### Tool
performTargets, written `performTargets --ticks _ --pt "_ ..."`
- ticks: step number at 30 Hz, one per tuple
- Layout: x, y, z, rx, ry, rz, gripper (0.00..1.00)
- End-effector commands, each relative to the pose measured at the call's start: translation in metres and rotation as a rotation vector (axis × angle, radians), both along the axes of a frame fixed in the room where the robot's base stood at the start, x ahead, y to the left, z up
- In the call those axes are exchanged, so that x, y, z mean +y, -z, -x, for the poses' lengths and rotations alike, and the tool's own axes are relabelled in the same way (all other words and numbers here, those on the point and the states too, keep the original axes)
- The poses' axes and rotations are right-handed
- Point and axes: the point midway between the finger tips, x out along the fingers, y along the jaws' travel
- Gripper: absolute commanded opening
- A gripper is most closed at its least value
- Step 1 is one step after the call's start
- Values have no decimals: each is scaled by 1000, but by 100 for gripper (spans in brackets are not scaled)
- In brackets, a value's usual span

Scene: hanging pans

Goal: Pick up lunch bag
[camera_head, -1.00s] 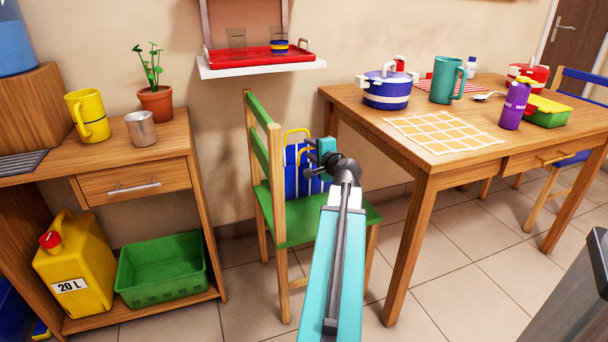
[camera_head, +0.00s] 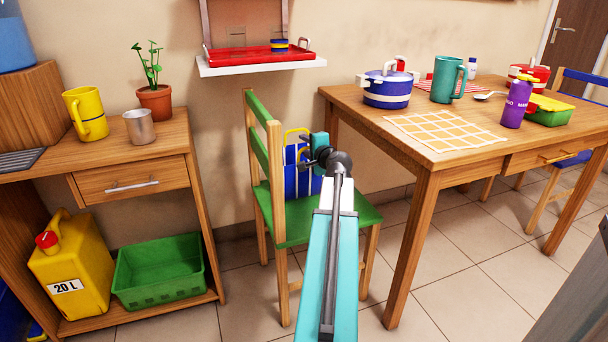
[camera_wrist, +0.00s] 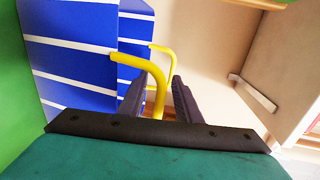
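The lunch bag (camera_head: 291,180) is blue with white stripes and yellow handles, and stands upright on the green seat of a chair. In the wrist view the bag (camera_wrist: 75,80) fills the left side. My gripper (camera_wrist: 161,92) is open at the handles, with its two dark fingers apart. The nearer yellow handle (camera_wrist: 129,60) bends down into the gap between the fingers. The farther handle (camera_wrist: 161,47) shows just beyond the fingertips. I cannot tell whether a finger touches a handle. In the head view my gripper and arm hide the bag's right part.
The chair's green backrest (camera_head: 258,150) rises left of the bag. The wooden table (camera_head: 365,120) with pots and a mug is close on the right. A wall shelf with a red tray (camera_head: 258,58) hangs above. A wooden cabinet (camera_head: 130,185) stands to the left.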

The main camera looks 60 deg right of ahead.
Motion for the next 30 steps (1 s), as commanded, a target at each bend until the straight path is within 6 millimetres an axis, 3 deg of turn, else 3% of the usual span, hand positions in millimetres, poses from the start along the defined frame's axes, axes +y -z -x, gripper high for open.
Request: performTargets --ticks 6,12,30 --pt "0 0 0 0 0 0 31" --pt "0 0 0 0 0 0 0" --pt "3 -6 -1 0 -3 0 0"
